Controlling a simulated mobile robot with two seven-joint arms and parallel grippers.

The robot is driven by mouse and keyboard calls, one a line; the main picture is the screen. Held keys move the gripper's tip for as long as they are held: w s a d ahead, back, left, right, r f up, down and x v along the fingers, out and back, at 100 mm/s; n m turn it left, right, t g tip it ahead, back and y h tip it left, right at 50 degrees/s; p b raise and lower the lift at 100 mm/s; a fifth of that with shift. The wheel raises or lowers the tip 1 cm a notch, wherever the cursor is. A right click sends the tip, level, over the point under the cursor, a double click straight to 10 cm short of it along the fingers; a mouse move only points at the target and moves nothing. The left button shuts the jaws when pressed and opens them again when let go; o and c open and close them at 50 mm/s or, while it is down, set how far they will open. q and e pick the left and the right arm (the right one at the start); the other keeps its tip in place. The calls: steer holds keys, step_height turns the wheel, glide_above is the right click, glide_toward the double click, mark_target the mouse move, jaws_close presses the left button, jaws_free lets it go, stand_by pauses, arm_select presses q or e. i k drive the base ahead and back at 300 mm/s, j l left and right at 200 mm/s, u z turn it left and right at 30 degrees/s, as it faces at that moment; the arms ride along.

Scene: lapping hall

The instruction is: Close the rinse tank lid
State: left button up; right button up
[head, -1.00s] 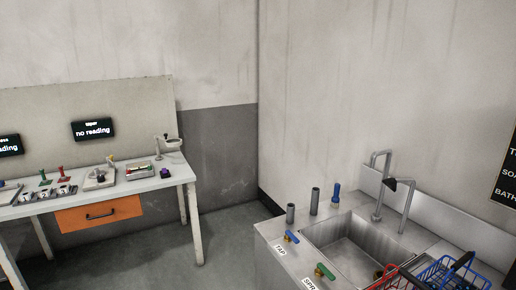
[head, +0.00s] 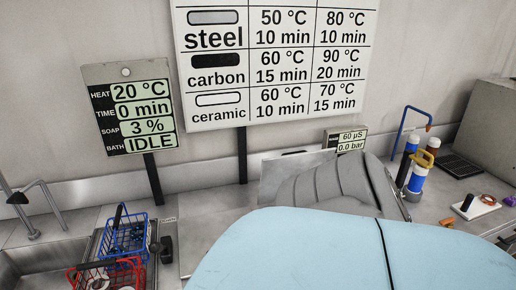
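I cannot pick out the rinse tank or its lid with certainty. Below the small display reading 60 µS and 0.0 bar (head: 348,141), a tilted metal panel (head: 282,176) stands on the counter. A grey ribbed shape (head: 325,190) lies against it, with a raised plate edge at its right. A large pale blue surface with a black line across it (head: 300,255) fills the lower middle and hides what is below. I cannot tell what it is. Neither of my grippers shows in the head view.
A blue wire basket (head: 127,236) and a red wire basket (head: 105,275) stand by the sink at left. A bath panel (head: 128,110) reads IDLE. Blue-and-white bottles (head: 418,178) and a white tray (head: 476,207) are on the right counter.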

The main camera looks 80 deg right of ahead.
mark_target(274, 171)
steer(key=z, duration=2.8)
steer(key=i+l+z, duration=0.2)
steer(key=l, duration=0.2)
steer(key=i+l+z, duration=0.15)
steer(key=l, duration=0.25)
steer(key=i+l+z, duration=0.2)
steer(key=l, duration=0.15)
